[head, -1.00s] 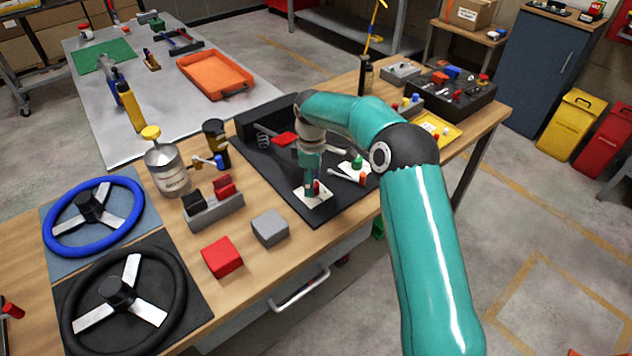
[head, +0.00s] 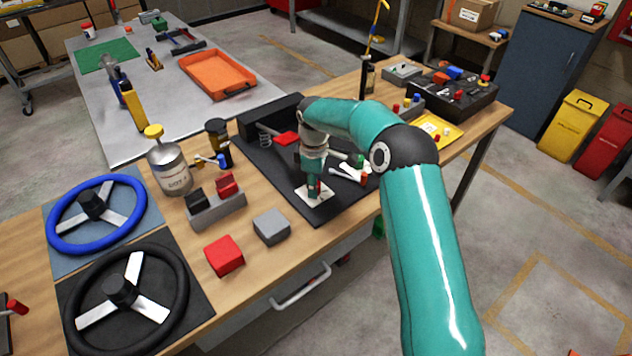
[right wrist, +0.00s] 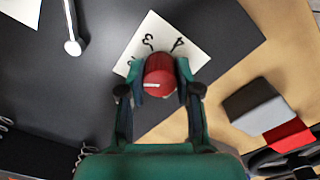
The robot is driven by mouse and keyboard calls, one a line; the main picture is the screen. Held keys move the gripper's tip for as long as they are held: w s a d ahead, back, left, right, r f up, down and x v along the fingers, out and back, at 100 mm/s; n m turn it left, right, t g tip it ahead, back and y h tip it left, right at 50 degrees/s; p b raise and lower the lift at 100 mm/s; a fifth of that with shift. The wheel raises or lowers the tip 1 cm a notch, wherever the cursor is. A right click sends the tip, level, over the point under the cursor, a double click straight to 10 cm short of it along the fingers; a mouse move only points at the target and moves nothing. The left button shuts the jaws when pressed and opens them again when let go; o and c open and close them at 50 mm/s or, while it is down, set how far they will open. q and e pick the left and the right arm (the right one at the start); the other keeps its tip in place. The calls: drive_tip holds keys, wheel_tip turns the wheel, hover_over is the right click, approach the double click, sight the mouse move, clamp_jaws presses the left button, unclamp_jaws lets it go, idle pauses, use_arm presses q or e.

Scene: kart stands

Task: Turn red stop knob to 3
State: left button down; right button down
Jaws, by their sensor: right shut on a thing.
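The red stop knob (right wrist: 159,76) sits on a white label plate (right wrist: 190,30) in the right wrist view. A short white mark on the knob's top lies roughly crosswise in that view, nearer the left finger. My right gripper (right wrist: 157,88) points down and is shut on the knob, one finger on each side. In the head view the right gripper (head: 313,187) stands over the white plate (head: 312,198) and mostly hides the knob. My left gripper is not in view.
A white lever (head: 345,174) and a green knob (head: 358,160) are close behind my right gripper on the black panel (head: 335,208). A grey block (head: 271,227), a red block (head: 224,255) and a switch box (head: 217,208) stand to the left. Two steering wheels lie farther left.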

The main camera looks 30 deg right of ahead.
drive_tip(key=shift+w+d+r, duration=0.1)
drive_tip(key=shift+d, duration=0.05)
drive_tip(key=shift+w+r+m, duration=0.1)
drive_tip(key=shift+m, duration=0.3)
idle(0.5)
drive_tip(key=shift+m, duration=0.4)
drive_tip(key=m+b, duration=0.1)
drive_tip(key=m, duration=0.2)
drive_tip(key=shift+m, duration=0.3)
drive_tip(key=m, duration=0.6)
drive_tip(key=shift+m+b, duration=0.3)
drive_tip(key=c, duration=0.8)
unclamp_jaws()
drive_tip(key=shift+c, duration=0.2)
drive_tip(key=shift+o, duration=0.2)
